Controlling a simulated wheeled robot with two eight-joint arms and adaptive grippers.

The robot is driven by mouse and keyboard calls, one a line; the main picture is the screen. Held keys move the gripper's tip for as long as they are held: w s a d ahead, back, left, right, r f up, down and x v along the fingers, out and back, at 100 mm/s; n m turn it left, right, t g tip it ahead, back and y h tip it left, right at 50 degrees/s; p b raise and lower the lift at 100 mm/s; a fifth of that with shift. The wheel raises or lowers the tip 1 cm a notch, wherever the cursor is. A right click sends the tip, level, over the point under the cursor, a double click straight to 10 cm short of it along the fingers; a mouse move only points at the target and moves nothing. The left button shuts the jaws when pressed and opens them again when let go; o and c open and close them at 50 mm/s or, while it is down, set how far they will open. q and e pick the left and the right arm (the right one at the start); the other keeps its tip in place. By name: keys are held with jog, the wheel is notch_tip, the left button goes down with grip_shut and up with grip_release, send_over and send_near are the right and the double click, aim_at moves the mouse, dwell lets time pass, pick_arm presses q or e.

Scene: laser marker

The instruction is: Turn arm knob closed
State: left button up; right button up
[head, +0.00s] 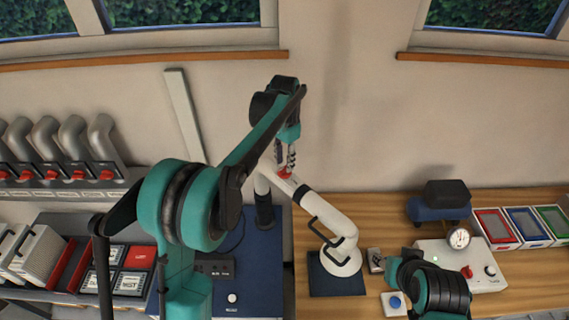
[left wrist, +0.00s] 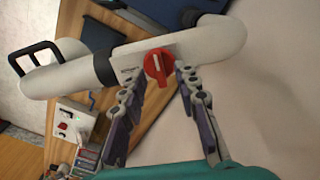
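The arm knob is a red round knob with a ridge (left wrist: 158,67) on the side of a white jointed arm (left wrist: 205,44). In the head view the red knob (head: 284,173) shows just below my left gripper (head: 286,158). In the left wrist view my left gripper (left wrist: 160,105) has its two fingers spread, with the knob between and just beyond their tips. I cannot tell whether a finger touches it. My right arm (head: 430,288) shows at the lower right of the head view, but its gripper fingers cannot be made out.
The white arm stands on a dark base (head: 337,277) on the wooden bench. To its right are a white control box (head: 455,258) with a gauge and red, blue and green trays (head: 525,228). A blue-topped table (head: 250,285) with a dark device is at left.

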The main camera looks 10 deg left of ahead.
aim_at(284, 167)
pick_arm(q)
notch_tip(284, 167, up, 10)
jog(key=shift+r, duration=0.25)
dwell(0.5)
